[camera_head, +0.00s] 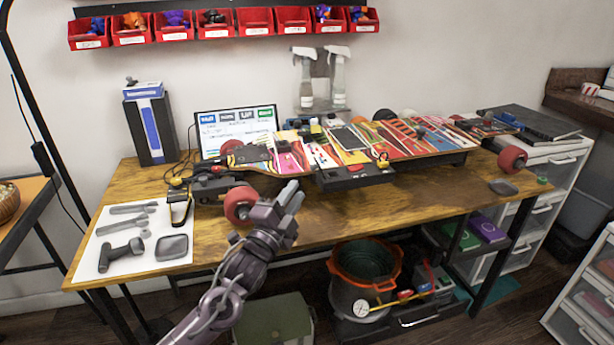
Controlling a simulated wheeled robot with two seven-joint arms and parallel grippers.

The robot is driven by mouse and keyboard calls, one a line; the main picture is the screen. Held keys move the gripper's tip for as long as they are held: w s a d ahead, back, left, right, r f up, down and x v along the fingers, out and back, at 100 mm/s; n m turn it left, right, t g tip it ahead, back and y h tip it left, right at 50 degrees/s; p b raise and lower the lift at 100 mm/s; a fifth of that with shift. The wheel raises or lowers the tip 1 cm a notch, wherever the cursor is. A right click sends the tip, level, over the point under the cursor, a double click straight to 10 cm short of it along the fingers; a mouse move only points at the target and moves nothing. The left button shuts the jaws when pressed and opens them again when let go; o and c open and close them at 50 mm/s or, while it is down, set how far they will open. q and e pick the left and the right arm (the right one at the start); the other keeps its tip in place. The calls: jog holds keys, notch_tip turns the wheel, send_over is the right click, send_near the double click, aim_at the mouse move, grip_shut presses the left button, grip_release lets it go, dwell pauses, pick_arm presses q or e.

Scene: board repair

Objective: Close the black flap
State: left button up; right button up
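A long skateboard with a colourful patterned deck (400,140) lies across the wooden workbench, with red wheels near its ends. A black box-like part (355,175) shows along the middle of its near edge. This may hold the black flap, but I cannot tell the flap's outline or angle. My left gripper (293,194) is in front of the board, left of the black part and right of the near red wheel (240,204). It looks apart from the black part. Its fingers lie close together, and the gap is unclear. My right gripper is not in view.
The workbench (330,219) has bare wood along its front. A white mat (118,217) with tools lies at the left. A monitor (235,122) and spray bottles (338,78) stand behind. Red bins (215,25) hang above. A bucket (365,270) stands below the bench.

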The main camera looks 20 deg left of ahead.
pick_arm(q)
jog(key=x, duration=0.7)
jog(key=shift+f, duration=0.15)
jog(key=shift+c, duration=0.3)
grip_shut()
